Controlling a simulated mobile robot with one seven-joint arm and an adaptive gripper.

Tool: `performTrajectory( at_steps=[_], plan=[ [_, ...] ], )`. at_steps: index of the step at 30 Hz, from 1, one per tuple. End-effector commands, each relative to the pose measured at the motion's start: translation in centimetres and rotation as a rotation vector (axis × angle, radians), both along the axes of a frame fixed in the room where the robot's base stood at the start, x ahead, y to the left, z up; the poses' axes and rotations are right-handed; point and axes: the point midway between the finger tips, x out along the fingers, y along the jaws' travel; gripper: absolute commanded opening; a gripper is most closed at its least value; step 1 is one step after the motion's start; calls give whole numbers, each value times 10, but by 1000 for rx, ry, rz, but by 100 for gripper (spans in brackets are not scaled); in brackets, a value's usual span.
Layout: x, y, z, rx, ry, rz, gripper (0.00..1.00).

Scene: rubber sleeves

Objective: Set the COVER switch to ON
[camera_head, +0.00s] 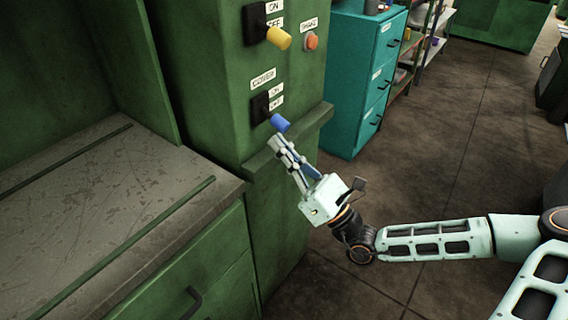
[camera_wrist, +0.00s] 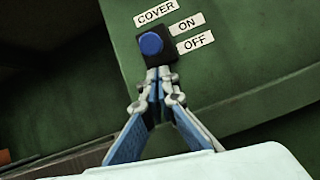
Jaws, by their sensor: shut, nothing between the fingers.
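The COVER switch is a black plate (camera_head: 261,107) with a blue knob (camera_head: 280,123) on the green cabinet, with ON and OFF labels beside it. In the head view the knob sticks out and slants down, level with or below the OFF label. The wrist view shows the knob (camera_wrist: 151,44) end-on, in front of the plate, so its setting is hard to tell there. My gripper (camera_head: 276,141) is shut and empty. Its fingertips (camera_wrist: 158,73) are just below the knob; I cannot tell whether they touch it.
Above is another switch with a yellow knob (camera_head: 279,38), and an orange-red button (camera_head: 311,41) to its right. A cabinet ledge (camera_head: 300,135) runs close to my fingers. A worn grey worktop (camera_head: 90,210) lies left, a teal drawer cabinet (camera_head: 358,80) behind. Floor is open at right.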

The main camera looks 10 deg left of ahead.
Motion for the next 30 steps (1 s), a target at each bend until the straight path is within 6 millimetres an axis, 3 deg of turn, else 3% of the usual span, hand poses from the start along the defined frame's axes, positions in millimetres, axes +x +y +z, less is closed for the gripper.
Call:
performTrajectory(
  at_steps=[6, 30],
  plan=[
    [0, -5, 11, -2, 1, 0, 0],
    [-1, -7, 16, -45, 18, 0, 0]
  ],
)
